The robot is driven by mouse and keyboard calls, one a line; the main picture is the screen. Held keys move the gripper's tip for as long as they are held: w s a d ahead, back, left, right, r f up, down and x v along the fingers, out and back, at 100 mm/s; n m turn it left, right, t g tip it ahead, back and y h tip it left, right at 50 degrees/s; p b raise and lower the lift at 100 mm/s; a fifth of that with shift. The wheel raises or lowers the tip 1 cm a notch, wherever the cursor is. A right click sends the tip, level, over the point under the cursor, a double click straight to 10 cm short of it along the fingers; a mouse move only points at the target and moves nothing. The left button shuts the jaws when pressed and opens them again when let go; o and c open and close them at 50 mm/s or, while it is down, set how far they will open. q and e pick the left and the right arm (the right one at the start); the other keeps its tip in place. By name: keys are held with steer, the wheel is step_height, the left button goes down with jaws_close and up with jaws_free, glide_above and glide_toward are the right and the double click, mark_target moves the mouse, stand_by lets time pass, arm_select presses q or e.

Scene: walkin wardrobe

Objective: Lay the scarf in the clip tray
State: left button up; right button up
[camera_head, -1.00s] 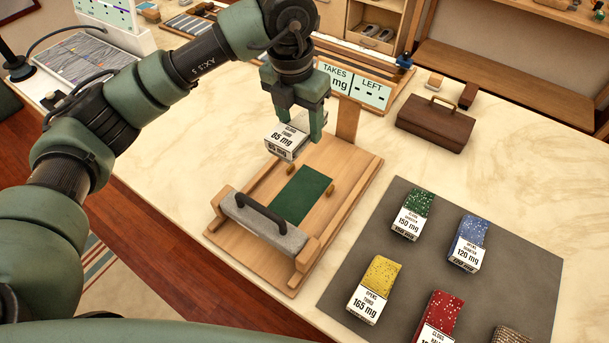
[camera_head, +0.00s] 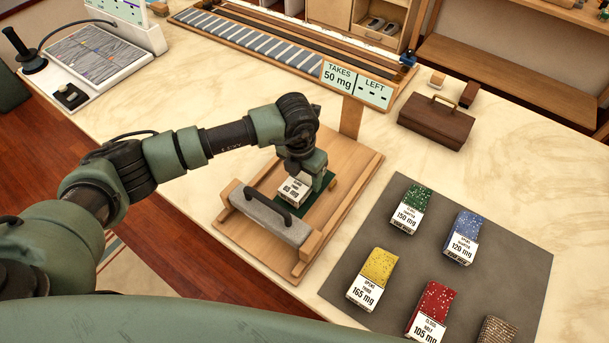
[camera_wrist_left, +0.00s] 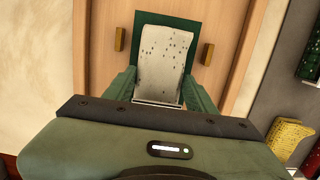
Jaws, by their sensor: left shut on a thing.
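The scarf, a white speckled folded piece with a label reading 65 mg (camera_head: 292,190), is held by my left gripper (camera_head: 308,172) over the green pad (camera_head: 320,203) of the wooden clip tray (camera_head: 350,170). In the left wrist view the scarf (camera_wrist_left: 161,52) sits between the two green fingers (camera_wrist_left: 160,95), with the pad's edges showing around it. I cannot tell whether it touches the pad. A grey bar with a black handle (camera_head: 266,215) crosses the tray's near end, close to the scarf. My right gripper is out of view.
A grey mat (camera_head: 400,265) at the right holds several labelled pieces, including a green one (camera_head: 411,206) and a yellow one (camera_head: 372,279). A sign (camera_head: 356,83) stands behind the tray. A brown case (camera_head: 437,122) sits behind the mat.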

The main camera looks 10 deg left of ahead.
arm_select(q)
steer(key=shift+f, duration=0.45)
steer(key=shift+f, duration=0.1)
steer(key=o, duration=1.4)
